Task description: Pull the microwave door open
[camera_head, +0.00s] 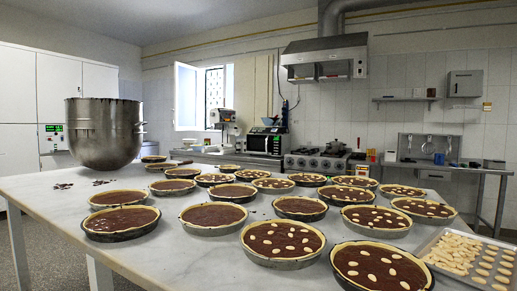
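A small microwave (266,142) stands on the counter along the far wall, near the middle of the picture. Its front faces me, and a dark door window shows on the left with a darker panel on the right. The door looks shut, though it is small at this distance. My gripper is not in view.
A marble table (62,212) fills the foreground, covered with several chocolate tarts (213,216). A large metal bowl (104,133) stands at its left, and a tray of almonds (470,258) at its right. A stove (317,161) stands right of the microwave. Floor shows at the left.

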